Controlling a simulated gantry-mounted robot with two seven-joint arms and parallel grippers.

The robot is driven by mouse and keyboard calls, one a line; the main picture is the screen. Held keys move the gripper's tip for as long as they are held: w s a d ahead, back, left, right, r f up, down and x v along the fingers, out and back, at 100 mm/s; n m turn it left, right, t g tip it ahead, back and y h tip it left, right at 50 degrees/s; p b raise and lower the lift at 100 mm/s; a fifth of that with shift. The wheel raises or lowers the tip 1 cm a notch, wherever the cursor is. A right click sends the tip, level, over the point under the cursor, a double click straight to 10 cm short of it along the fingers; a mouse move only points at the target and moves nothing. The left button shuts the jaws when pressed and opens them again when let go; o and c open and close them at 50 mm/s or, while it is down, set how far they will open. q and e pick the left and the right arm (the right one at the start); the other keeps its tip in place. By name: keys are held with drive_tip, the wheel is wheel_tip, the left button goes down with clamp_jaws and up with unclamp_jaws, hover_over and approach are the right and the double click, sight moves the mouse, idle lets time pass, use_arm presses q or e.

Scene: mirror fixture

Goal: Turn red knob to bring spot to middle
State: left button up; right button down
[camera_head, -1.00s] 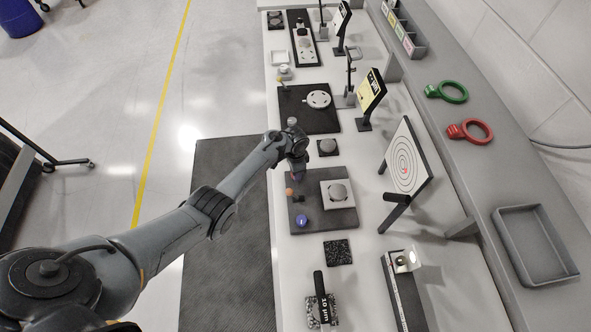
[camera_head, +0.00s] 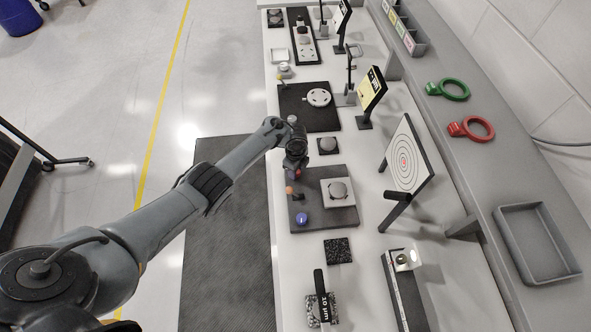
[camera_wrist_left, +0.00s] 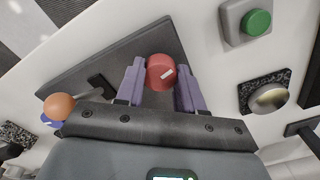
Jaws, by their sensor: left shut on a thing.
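The red knob (camera_wrist_left: 160,72) with a white mark sits between the two purple fingers of my left gripper (camera_wrist_left: 160,64) in the left wrist view. The left gripper (camera_head: 297,170) is shut on the knob at the back left corner of the dark fixture plate (camera_head: 322,220); in the head view it hides most of the knob. The target board (camera_head: 407,140) has concentric rings, and a red spot (camera_head: 404,162) shows at or very near their middle. A blue knob (camera_head: 302,218) and an orange ball (camera_head: 290,190) are on the same plate. My right gripper is not in view.
A white block with a round grey piece (camera_head: 337,189) stands on the plate, right of the gripper. A black stand (camera_head: 396,208) is before the target. Behind the plate are a small round piece (camera_head: 327,146) and a dark board with a white disc (camera_head: 318,99).

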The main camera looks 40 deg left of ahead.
use_arm(q)
drive_tip(key=shift+m, duration=0.6)
drive_tip(key=o, duration=1)
drive_tip(key=shift+o, duration=0.2)
drive_tip(key=shift+r, duration=0.15)
wheel_tip(320, 180, up, 11)
drive_tip(key=p, duration=0.3)
drive_tip(key=shift+f, duration=0.2)
